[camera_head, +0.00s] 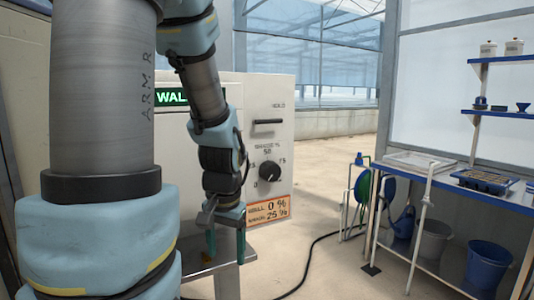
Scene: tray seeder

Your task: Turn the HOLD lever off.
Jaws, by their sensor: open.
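The HOLD lever (268,121) is a short dark bar lying horizontal on the front of a pale control cabinet (284,88). The small label HOLD sits above it. My gripper (225,246) hangs low in front of the cabinet, below and left of the lever and well apart from it. Its two teal fingers point down, spread open with nothing seen between them. My arm covers the left part of the cabinet and part of its green-lit display (172,96).
A small grey shelf (236,256) is near my fingers. A blue bench (455,181), buckets (488,264) and a hose reel (362,188) stand right; a black hose crosses the floor.

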